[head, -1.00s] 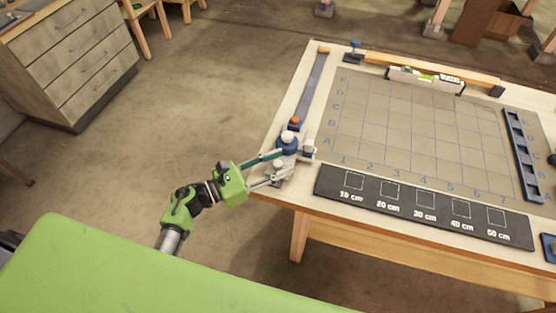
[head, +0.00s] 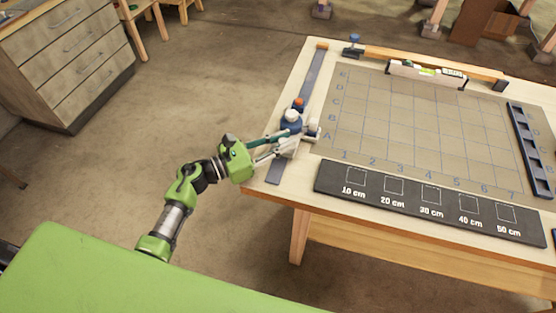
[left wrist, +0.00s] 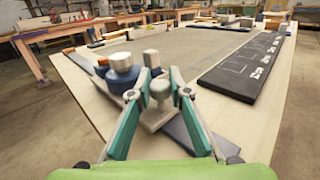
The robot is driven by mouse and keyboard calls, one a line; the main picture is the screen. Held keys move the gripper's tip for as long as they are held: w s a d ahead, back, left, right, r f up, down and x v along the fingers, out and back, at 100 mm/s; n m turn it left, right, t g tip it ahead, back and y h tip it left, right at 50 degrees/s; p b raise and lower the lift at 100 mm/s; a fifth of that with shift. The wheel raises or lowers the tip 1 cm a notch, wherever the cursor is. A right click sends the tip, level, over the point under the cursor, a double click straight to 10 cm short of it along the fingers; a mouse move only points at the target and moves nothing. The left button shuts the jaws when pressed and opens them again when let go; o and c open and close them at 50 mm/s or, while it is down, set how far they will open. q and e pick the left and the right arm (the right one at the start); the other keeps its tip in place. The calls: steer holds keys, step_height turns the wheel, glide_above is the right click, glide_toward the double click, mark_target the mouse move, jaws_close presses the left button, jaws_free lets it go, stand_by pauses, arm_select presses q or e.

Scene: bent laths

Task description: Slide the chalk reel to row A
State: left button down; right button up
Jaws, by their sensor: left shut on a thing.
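The chalk reel (head: 291,125) is a dark blue drum with a white cap, on the grey rail (head: 316,75) along the table's left edge. In the left wrist view the reel (left wrist: 123,76) stands left of the fingers. Its pale side block (head: 313,127) lies beside row A's letter (head: 327,136); exact alignment I cannot tell. My left gripper (head: 287,143) reaches in from the left, shut on the pale grey knob (left wrist: 160,88) at the reel's near side. The fingers partly hide the carriage. My right gripper is not in view.
The gridded board (head: 415,125) fills the table's middle. A black strip with length marks (head: 425,203) lies along the near edge. A spirit level (head: 425,75) stands at the back and a slotted dark rack (head: 530,145) at the right. The rail beyond the reel looks clear.

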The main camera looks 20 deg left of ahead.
arm_select(q)
steer(key=shift+w+b, duration=0.35)
steer(key=shift+w, duration=0.6)
steer(key=c, duration=1.9)
jaws_free()
steer(key=v, duration=1.2)
steer(key=shift+s, duration=0.1)
